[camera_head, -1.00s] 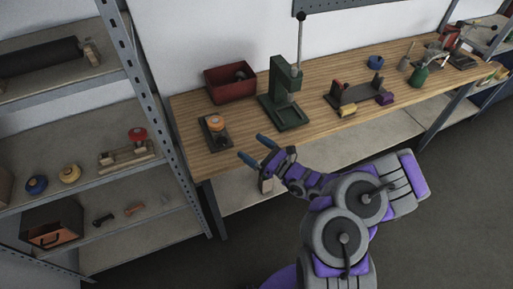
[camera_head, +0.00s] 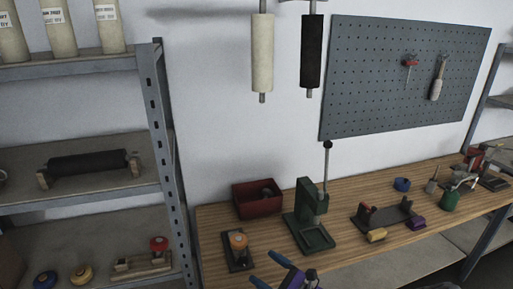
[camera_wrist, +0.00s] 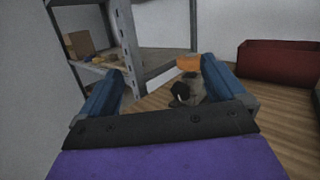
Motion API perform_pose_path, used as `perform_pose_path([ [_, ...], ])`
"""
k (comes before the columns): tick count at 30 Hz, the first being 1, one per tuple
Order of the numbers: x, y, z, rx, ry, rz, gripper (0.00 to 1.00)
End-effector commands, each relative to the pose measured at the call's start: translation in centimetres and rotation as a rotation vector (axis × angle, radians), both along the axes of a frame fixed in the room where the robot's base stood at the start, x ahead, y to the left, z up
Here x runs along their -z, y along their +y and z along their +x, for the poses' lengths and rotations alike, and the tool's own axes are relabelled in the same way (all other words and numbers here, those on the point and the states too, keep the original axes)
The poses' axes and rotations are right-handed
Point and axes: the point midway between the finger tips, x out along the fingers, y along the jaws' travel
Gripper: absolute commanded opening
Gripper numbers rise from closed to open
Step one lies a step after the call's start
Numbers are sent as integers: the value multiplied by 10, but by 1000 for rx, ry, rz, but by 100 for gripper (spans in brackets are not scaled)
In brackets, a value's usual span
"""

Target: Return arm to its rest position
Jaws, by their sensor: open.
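My gripper (camera_head: 272,272) shows at the bottom edge of the head view, in front of the workbench (camera_head: 345,247). Its blue fingers are spread apart. In the wrist view my gripper (camera_wrist: 155,88) is open, with nothing held between the fingers. Beyond the right finger, on the bench, stands a small dark-based fixture with an orange top (camera_wrist: 188,64). The same orange-topped fixture (camera_head: 238,242) sits at the bench's left end in the head view. Most of my arm is below the head view's frame.
A red bin (camera_head: 257,203) and a green press (camera_head: 309,225) stand on the bench near the gripper. A metal shelf (camera_head: 165,140) rises at the left. Two rollers hang on the wall, one cream (camera_head: 262,52) and one black (camera_head: 311,50). A pegboard (camera_head: 385,90) is at the right.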

Motion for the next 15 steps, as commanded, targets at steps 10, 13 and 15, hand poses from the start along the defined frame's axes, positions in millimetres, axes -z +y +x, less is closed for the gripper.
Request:
perform_pose_path([
  [10,-111,86,-94,-449,-370,-187,97],
  [13,-126,99,-127,-571,-464,-261,97],
  [15,-134,105,-150,-655,-526,-317,97],
])
